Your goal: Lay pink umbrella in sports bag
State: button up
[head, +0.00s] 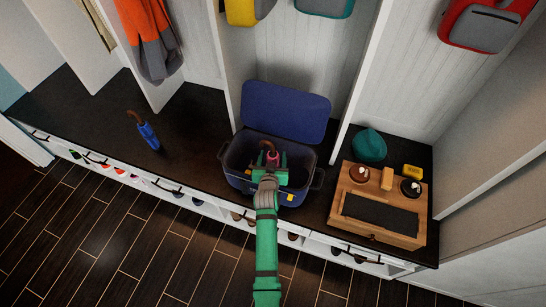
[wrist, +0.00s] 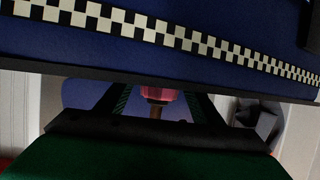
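The sports bag (head: 240,183) is a dark blue open-topped bag on the dark bench, its lid (head: 287,111) raised at the back. The pink umbrella (head: 270,161) is inside the bag opening, its curved brown handle upward. My gripper (head: 269,161) reaches into the opening with its green fingers apart, one on each side of the umbrella. In the wrist view, the pink umbrella (wrist: 160,94) shows between the fingers, with small gaps beside it. The bag's blue fabric with a checkered band (wrist: 190,38) fills the top. The umbrella's lower end is hidden.
A wooden box (head: 362,226), a teal beanie (head: 369,145) and a yellow block (head: 412,172) are at right. White dividers flank the bag. Shoes sit in cubbies below.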

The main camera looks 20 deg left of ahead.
jog(key=shift+r, duration=0.15)
jog(key=v, duration=1.2)
jog(key=s+d+r+m+h, duration=0.1)
jog(key=s+d, duration=0.4)
jog(key=s, duration=0.4)
jog(key=s+d+r+t, duration=0.15)
jog(key=s+d, duration=0.25)
jog(key=s, duration=0.5)
jog(key=s+d+r+m+h, duration=0.1)
jog(key=s+d+r, duration=0.1)
jog(key=s+d, duration=0.5)
jog(key=s+r+h, duration=0.1)
jog(key=s+r, duration=0.7)
jog(key=s, duration=0.2)
jog(key=shift+s+d+m+t, duration=0.3)
jog(key=shift+s+t, duration=0.05)
